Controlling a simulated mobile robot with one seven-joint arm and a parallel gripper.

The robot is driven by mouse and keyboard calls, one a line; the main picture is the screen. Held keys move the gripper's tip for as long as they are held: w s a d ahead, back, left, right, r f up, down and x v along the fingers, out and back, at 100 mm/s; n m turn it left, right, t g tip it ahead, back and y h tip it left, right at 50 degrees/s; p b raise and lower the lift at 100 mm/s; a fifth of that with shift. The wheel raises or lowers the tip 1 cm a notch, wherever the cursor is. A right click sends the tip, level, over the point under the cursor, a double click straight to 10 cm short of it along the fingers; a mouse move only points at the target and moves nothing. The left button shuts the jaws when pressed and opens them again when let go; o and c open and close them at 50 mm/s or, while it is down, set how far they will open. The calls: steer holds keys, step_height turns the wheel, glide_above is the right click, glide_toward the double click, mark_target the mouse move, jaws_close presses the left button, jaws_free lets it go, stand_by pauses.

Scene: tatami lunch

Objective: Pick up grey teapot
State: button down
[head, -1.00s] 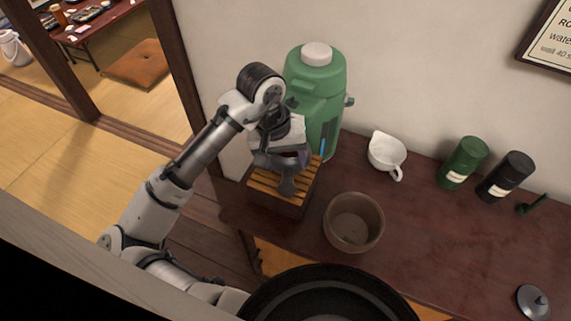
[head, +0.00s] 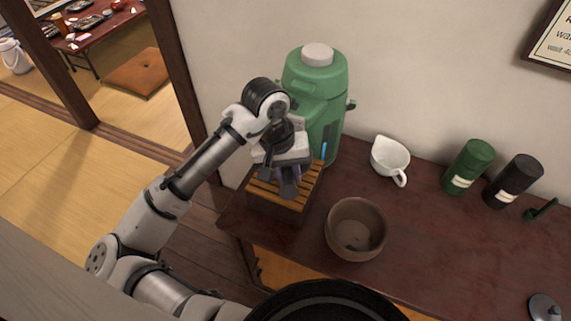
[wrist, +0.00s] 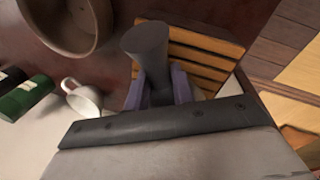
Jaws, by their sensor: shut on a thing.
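The grey teapot (wrist: 148,45) shows mainly as a dark grey, flared handle in the wrist view, standing out between my fingers. In the head view its handle (head: 290,189) shows just below my gripper, over the slatted wooden box; the pot's body is mostly hidden. My gripper (head: 284,172) points down over the box, in front of the green dispenser. In the wrist view my gripper (wrist: 158,84) has its purple-grey fingers on both sides of the handle, shut on it. I cannot tell whether the teapot touches the slats.
The slatted wooden box (head: 267,193) stands at the table's left end. A green dispenser (head: 315,80) is close behind my gripper. A brown bowl (head: 335,236) is just right of the box. A white pitcher (head: 389,158) and green (head: 470,162) and black (head: 516,176) canisters stand along the wall.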

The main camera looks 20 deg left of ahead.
steer(key=shift+r, duration=0.1)
stand_by(0.3)
step_height(320, 180, up, 4)
steer(key=p, duration=0.4)
steer(key=s+b, duration=1.1)
steer(key=s, duration=0.6)
steer(key=shift+s+a+f+b, duration=0.35)
steer(key=shift+s, duration=0.05)
